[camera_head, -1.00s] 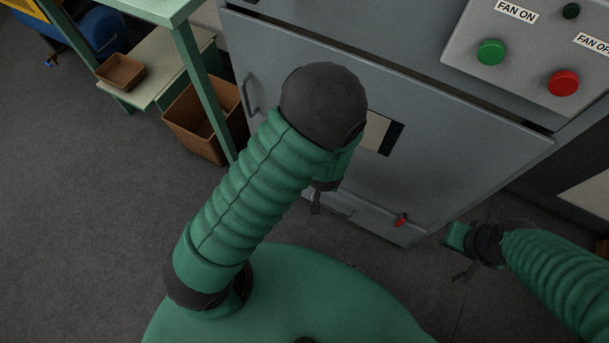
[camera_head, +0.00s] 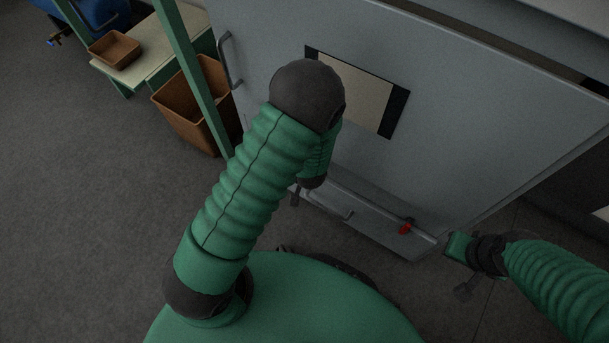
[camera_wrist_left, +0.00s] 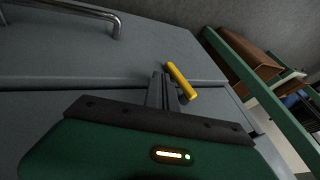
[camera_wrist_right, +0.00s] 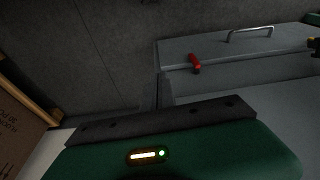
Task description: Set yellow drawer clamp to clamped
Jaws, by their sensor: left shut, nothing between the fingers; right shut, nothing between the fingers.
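The yellow drawer clamp (camera_wrist_left: 181,81) is a short bar on the grey cabinet in the left wrist view, tilted, near a drawer seam. My left gripper (camera_wrist_left: 161,90) has its fingers together just left of the clamp in that view; I cannot tell whether they touch it. In the head view my left gripper (camera_head: 295,196) is low before the cabinet, partly hidden by my arm. A yellow piece (camera_wrist_right: 315,45) shows at the right edge of the right wrist view. My right gripper (camera_head: 465,287) is shut and empty; it also shows in the right wrist view (camera_wrist_right: 164,90).
A red clamp (camera_head: 405,226) is at the drawer's right end; it also shows in the right wrist view (camera_wrist_right: 195,63). The drawer has a bar handle (camera_wrist_right: 250,33). A green bench leg (camera_head: 190,80) and brown bin (camera_head: 196,108) stand left of the cabinet (camera_head: 460,110).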

